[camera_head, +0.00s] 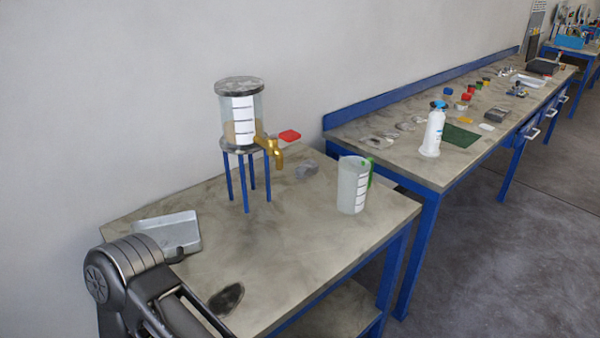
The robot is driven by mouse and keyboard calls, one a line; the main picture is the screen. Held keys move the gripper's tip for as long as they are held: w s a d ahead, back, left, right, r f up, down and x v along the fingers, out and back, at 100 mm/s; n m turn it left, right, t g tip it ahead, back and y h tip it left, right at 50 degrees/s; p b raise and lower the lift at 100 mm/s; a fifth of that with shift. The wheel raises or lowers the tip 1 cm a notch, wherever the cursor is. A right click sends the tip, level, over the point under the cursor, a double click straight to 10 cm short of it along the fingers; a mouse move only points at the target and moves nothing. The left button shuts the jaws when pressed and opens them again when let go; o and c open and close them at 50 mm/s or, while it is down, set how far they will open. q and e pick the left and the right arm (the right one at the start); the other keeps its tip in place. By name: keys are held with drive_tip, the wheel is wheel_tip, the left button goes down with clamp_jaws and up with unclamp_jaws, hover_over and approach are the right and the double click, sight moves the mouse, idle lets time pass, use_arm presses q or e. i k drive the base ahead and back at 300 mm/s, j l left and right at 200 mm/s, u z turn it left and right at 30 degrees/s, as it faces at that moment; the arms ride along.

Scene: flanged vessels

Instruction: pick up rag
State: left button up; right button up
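My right gripper is not in view.
A clear vessel (243,115) with a brass tap (269,148) and red handle (290,135) sits on the stand. A grey tray (172,233) lies at the left. A dark flat patch (226,299) is near the front. The bench's middle is clear.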

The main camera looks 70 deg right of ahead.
sight(309, 167)
drive_tip(key=z, duration=1.95)
drive_tip(key=i+l, duration=0.1)
drive_tip(key=l, duration=0.65)
drive_tip(key=i+l, duration=0.15)
drive_tip(key=l, duration=0.2)
drive_tip(key=i+l, duration=0.1)
drive_tip(key=l, duration=0.3)
